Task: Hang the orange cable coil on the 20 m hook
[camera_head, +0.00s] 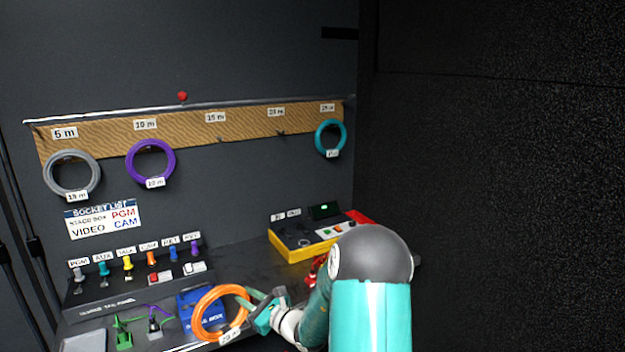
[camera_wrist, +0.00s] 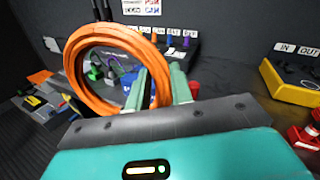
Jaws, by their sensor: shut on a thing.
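The orange cable coil (camera_head: 203,313) is held upright above the desk at the lower middle of the head view, with a white tag at its bottom whose text is too small to read. In the wrist view the coil (camera_wrist: 78,66) stands to the left of the fingers, its right side between them. My gripper (camera_head: 254,300) is shut on that side; it also shows in the wrist view (camera_wrist: 160,78). The fourth label on the wooden hook board (camera_head: 187,133), likely 20 m, is small and blurred; the small dark hook (camera_head: 281,133) beneath it is bare.
A grey coil (camera_head: 49,177), a purple coil (camera_head: 131,164) and a teal coil (camera_head: 319,143) hang on the board. The third hook is bare. Below stand a socket panel (camera_head: 120,298), a blue box (camera_head: 187,303) and a yellow-sided console (camera_head: 290,253). A dark wall closes the right.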

